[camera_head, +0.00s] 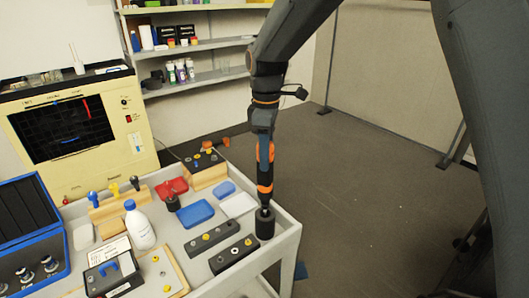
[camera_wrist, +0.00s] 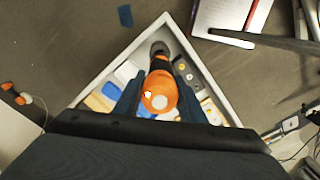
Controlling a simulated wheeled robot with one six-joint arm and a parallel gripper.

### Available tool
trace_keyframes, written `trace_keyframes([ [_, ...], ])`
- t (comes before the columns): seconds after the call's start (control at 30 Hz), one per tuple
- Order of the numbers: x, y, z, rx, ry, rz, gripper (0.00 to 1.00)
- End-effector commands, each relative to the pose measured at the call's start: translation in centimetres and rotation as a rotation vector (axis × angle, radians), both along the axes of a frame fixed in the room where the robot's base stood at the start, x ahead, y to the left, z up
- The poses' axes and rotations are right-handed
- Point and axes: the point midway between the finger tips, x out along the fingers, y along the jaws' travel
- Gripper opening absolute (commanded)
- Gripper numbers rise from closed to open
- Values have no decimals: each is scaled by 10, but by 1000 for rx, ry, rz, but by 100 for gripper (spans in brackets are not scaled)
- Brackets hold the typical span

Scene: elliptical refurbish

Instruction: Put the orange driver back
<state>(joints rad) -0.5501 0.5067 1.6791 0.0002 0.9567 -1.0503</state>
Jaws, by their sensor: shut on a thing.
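The orange driver (camera_head: 264,188) is upright at the right corner of the white cart, with my gripper (camera_head: 265,165) shut around it from above. Its lower end meets a dark cylindrical holder (camera_head: 265,226); whether the tip is inside or just above it I cannot tell. In the wrist view the driver's round orange top (camera_wrist: 159,92) sits between the fingers of my gripper (camera_wrist: 158,88). The dark holder (camera_wrist: 159,47) shows beyond it, partly hidden by the driver.
The cart (camera_head: 286,240) carries dark blocks (camera_head: 212,238), a blue box (camera_head: 195,213), a white bottle (camera_head: 140,228) and a wooden rack (camera_head: 118,208) with several colored handles. A yellow instrument (camera_head: 85,135) and shelves stand behind. Floor (camera_head: 350,190) right of the cart is clear.

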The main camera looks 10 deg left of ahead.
Motion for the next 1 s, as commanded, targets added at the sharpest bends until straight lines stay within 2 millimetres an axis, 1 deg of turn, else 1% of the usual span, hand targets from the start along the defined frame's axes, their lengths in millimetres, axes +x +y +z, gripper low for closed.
trace_keyframes([
  [1.0, 1, 0, -35, 1, -2, 0, 0],
])
